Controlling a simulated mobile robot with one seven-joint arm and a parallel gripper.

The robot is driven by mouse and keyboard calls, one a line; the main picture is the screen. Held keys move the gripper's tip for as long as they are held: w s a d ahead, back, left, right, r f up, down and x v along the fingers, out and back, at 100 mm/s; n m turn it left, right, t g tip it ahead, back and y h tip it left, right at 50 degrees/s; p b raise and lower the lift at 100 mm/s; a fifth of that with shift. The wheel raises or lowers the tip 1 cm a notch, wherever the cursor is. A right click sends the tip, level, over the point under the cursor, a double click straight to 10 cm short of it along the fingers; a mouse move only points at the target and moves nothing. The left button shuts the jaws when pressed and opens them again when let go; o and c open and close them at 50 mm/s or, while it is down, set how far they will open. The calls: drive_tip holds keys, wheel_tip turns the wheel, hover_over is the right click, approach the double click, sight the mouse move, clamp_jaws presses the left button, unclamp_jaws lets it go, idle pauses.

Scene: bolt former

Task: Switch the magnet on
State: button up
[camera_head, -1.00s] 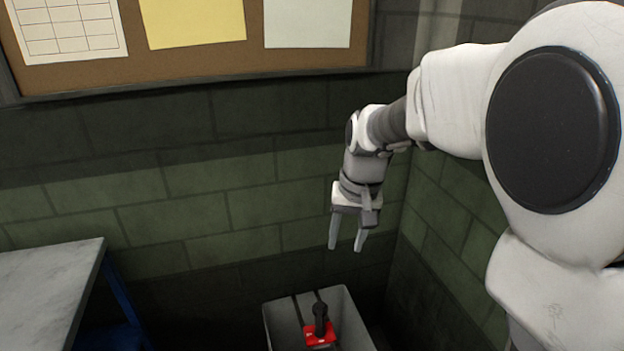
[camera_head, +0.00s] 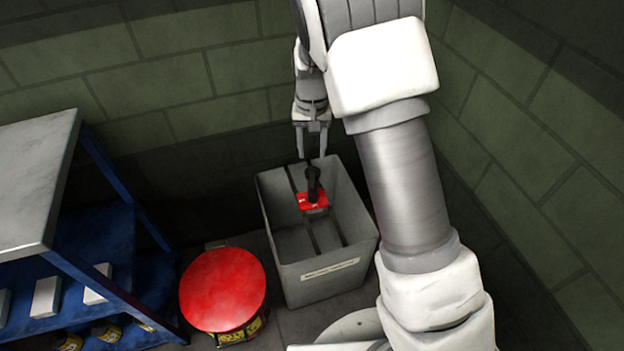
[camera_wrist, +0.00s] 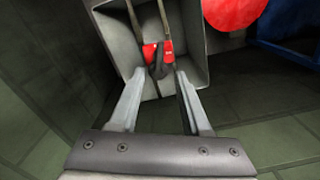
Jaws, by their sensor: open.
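The magnet is a red block (camera_head: 313,201) with a black upright handle or lever (camera_head: 313,180), set in a grey bin (camera_head: 325,284). In the wrist view the red block (camera_wrist: 150,52) and its black lever (camera_wrist: 158,66) lie between and just beyond the fingertips. My gripper (camera_head: 313,154) is open and empty, pointing down above the lever. In the wrist view my gripper (camera_wrist: 160,75) has its two fingers on either side of the lever, apart from it as far as I can tell. The exact height gap is hard to judge.
Two dark straps or bars (camera_head: 305,236) run across the bin. A red-lidded drum (camera_head: 222,290) stands left of the bin. A blue shelf with a grey top (camera_head: 35,180) stands farther left. Green block walls (camera_head: 530,150) close in behind and to the right.

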sight(312, 182)
wheel_tip(312, 182, down, 10)
drive_tip(key=b, duration=0.3)
drive_tip(key=shift+f, duration=0.25)
clamp_jaws()
